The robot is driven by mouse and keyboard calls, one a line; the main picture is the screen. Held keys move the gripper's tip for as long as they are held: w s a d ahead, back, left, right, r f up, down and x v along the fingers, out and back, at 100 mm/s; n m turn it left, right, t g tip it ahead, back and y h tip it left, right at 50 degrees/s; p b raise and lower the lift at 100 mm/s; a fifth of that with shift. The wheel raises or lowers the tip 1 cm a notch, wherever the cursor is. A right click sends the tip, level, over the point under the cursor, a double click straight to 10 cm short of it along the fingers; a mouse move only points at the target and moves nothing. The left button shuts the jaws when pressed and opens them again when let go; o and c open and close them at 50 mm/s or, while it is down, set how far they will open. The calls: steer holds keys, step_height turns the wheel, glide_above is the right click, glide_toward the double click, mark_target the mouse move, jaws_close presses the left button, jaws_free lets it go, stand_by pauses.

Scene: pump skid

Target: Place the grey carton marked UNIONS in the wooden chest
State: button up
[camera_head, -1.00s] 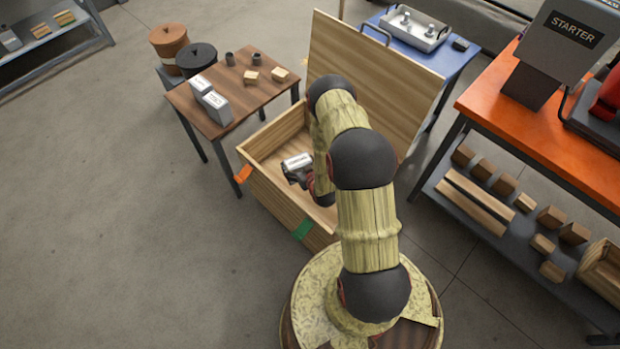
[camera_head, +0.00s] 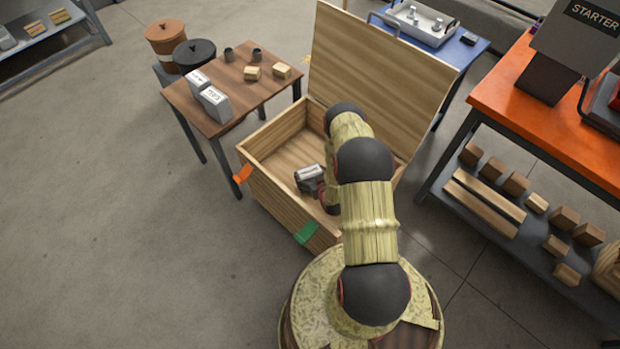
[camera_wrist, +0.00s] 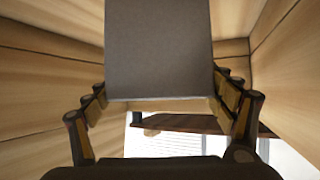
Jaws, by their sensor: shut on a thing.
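A grey carton (camera_head: 309,178) with a pale, marked label on top is inside the opening of the wooden chest (camera_head: 268,206); the print is too small to read. My gripper (camera_wrist: 160,108) is shut on this carton. The wrist view shows the carton's plain grey face (camera_wrist: 158,50) between the fingers, with wooden chest walls around it. I cannot tell whether the carton touches the chest floor. The chest lid (camera_head: 378,80) stands open. My arm hides part of the chest's right side and most of the gripper in the head view.
A brown table (camera_head: 235,85) beside the chest bears two other grey cartons (camera_head: 215,103), small wooden blocks and dark cups. An orange bench (camera_head: 535,105) stands right, with blocks on its lower shelf. A blue table (camera_head: 462,52) stands behind the lid. The left floor is clear.

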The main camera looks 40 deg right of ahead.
steer(key=shift+f+b, duration=0.3)
steer(key=shift+f, duration=0.9)
steer(key=shift+f, duration=0.15)
steer(key=o, duration=1.5)
